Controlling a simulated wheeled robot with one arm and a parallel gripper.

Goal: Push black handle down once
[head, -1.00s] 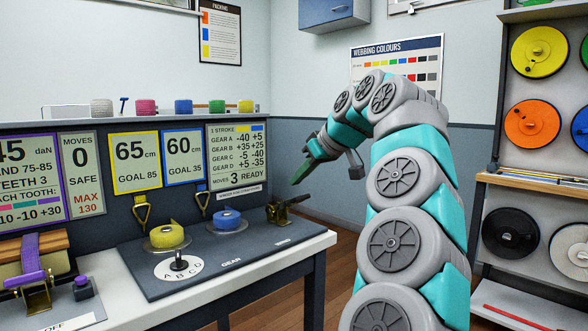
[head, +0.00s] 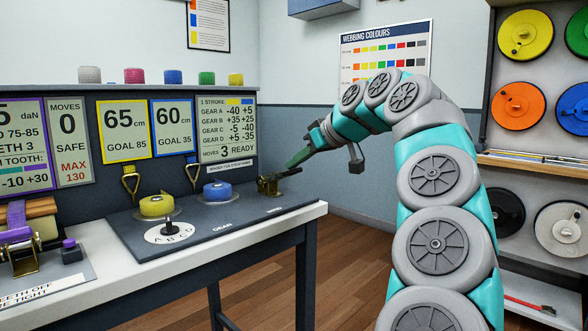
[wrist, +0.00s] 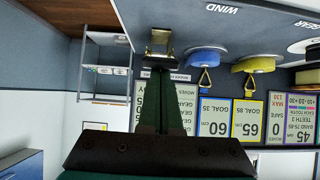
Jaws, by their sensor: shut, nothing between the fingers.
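The black handle (head: 289,172) sticks out to the right from a brass bracket (head: 268,186) at the right end of the dark board. My gripper (head: 291,163) is shut and empty, with its dark green fingers angled down to the left. Its tips appear just above the handle in the head view; I cannot tell whether they touch it. In the upside-down wrist view, the shut fingers (wrist: 162,75) point at the brass bracket (wrist: 158,45). The handle is hard to make out there.
The bench (head: 300,222) carries the dark board with a yellow strap roll (head: 156,206), a blue strap roll (head: 216,191) and a lettered gear dial (head: 170,235). A sign (head: 228,130) reads "moves 3 ready". Floor right of the bench is clear. A spool rack stands far right.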

